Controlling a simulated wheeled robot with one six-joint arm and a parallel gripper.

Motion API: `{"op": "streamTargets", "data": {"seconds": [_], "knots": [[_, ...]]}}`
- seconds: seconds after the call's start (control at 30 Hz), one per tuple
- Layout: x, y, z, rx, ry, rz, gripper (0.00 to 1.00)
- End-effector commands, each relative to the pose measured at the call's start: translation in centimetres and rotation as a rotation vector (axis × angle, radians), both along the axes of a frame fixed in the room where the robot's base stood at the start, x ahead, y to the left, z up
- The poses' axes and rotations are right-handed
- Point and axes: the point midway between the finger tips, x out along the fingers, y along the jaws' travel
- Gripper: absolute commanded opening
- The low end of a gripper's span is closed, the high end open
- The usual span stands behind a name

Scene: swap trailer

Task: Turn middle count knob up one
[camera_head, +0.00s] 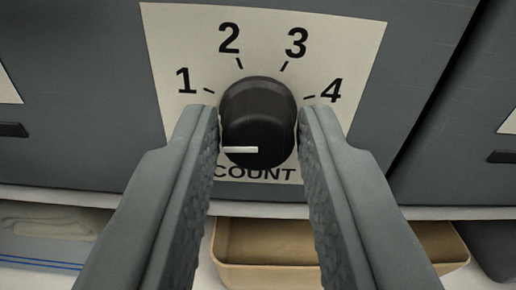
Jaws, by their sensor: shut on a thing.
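The black count knob (258,112) sits in the middle of the camera view on a cream label plate (165,45). The plate carries the numbers 1, 2, 3 and 4 in an arc with tick marks, and the word COUNT below. The knob's white pointer line (240,150) lies almost level and points left, to the side of the 1 and lower than its tick. My gripper (258,128) is shut on the knob, with one grey finger at each side. The fingers hide parts of the plate's lower left and right.
The plate is on a dark grey panel (85,85). Similar panels with parts of pale labels show at the left and right edges. Below a light shelf edge (60,197) are a tan bin (265,277) and, at the left, a clear bag with a blue stripe (40,262).

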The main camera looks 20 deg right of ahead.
Motion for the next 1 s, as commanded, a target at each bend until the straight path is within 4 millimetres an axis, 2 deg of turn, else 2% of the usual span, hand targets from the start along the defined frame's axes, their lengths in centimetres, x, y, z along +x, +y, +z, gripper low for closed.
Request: {"op": "streamTargets", "data": {"seconds": [0.5, 1.0], "knots": [[-0.04, -0.1, -0.04, 0.351, -0.113, 0.0, 0.04], [-0.06, -0.13, -0.06, 0.442, -0.142, 0.0, 0.04]]}}
